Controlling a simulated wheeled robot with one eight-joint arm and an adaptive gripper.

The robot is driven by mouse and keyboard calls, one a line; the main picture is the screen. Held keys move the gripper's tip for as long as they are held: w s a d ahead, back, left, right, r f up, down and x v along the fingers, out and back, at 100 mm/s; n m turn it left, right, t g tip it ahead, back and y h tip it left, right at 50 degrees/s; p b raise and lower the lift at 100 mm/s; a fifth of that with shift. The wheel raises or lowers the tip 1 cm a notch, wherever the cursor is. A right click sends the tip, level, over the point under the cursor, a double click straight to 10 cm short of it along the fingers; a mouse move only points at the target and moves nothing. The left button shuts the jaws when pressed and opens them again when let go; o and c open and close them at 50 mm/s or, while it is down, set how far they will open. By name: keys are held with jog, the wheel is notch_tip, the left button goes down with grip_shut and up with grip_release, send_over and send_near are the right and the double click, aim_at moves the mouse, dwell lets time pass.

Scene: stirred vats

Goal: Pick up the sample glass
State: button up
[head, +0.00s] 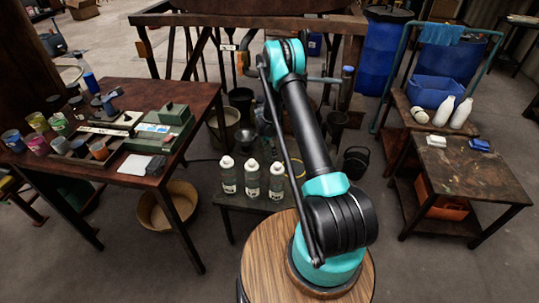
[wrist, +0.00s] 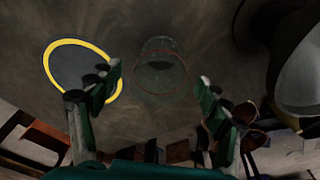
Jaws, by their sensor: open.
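The sample glass (wrist: 162,60) looks like a faint, clear glass with a thin reddish line around it. It shows at the upper middle of the wrist view, on a dark surface. My gripper (wrist: 158,78) is open, with one green-and-black finger on each side of the view. In the picture, the glass lies between and slightly beyond the fingertips. I cannot tell how far away it is, and no contact shows. In the head view I cannot make out the glass, and my gripper is hidden there.
A yellow ring (wrist: 47,67) around a dark disc lies left of the glass, partly behind the left finger. In the head view, several white-capped bottles (head: 252,178) stand on a low bench (head: 232,203). A cluttered table (head: 205,95) is at left; another table (head: 490,185) is at right.

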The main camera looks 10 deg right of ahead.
jog(key=f, duration=0.4)
jog(key=shift+w+d, duration=0.15)
jog(key=shift+d, duration=0.2)
jog(key=c, duration=1.5)
